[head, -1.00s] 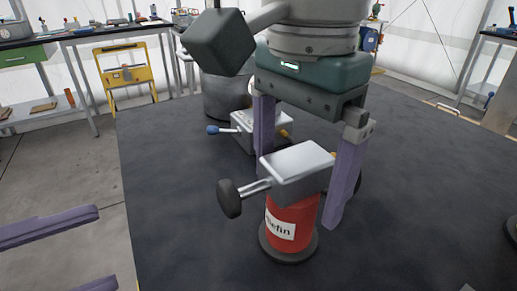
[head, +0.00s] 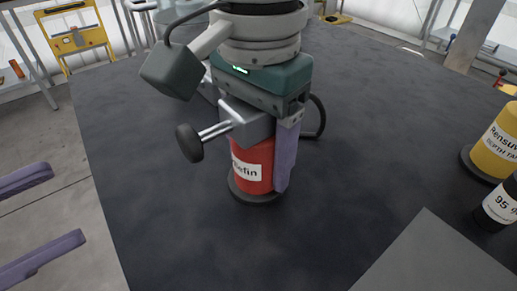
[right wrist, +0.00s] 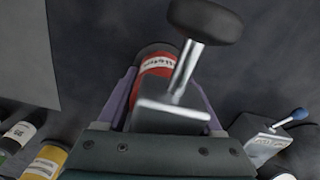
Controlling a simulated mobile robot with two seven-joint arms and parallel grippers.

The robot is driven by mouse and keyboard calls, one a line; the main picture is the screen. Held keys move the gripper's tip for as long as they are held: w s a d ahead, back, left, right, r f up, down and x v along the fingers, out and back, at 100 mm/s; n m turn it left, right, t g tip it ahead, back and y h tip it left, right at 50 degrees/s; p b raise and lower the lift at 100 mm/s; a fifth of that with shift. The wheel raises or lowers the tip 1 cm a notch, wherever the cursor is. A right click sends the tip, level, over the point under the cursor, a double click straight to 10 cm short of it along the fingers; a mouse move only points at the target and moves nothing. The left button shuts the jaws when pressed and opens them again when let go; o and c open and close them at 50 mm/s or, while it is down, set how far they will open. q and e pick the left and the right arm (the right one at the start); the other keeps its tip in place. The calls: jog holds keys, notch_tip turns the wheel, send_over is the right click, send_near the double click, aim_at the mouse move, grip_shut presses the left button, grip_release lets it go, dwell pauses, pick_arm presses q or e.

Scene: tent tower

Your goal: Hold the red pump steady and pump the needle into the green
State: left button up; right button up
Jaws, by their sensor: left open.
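The red pump (head: 254,165), with a white label, stands upright on its dark round base on the dark table. Its grey metal head (head: 246,122) carries a rod with a black knob (head: 189,143) sticking out to the left. My right gripper (head: 262,180) is down over the pump, with its fingers on either side of the red body (right wrist: 156,66). One finger is hidden in the head view, and I cannot tell whether they touch the pump. My left gripper (head: 66,205) is open and empty at the left, off the table. No needle or green zone is visible.
A yellow canister (head: 495,150), a dark canister (head: 495,206) and a grey sheet (head: 430,262) are on the right of the table. The table's front left is clear.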

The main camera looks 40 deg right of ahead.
grip_shut()
dwell(0.3)
dwell(0.7)
pick_arm(q)
jog(key=shift+c, duration=0.6)
jog(key=shift+a+r+m, duration=0.25)
jog(key=shift+a+m, duration=0.05)
jog(key=shift+m, duration=0.3)
jog(key=shift+c, duration=0.8)
jog(key=a+m+y, duration=0.1)
jog(key=m, duration=0.1)
jog(key=a+r+m, duration=0.1)
jog(key=m, duration=0.1)
jog(key=a+r+m+y, duration=0.1)
jog(key=m, duration=0.2)
jog(key=shift+w+a+r+y, duration=0.1)
jog(key=shift+a+r+y, duration=0.1)
jog(key=shift+r+y, duration=0.1)
jog(key=c, duration=0.4)
jog(key=shift+a+r+m+y, duration=0.2)
jog(key=shift+a+m+y, duration=0.05)
jog(key=shift+m, duration=0.35)
jog(key=shift+a+r+m+y, duration=0.15)
jog(key=shift+a+m+y, duration=0.1)
jog(key=shift+m, duration=0.35)
grip_shut()
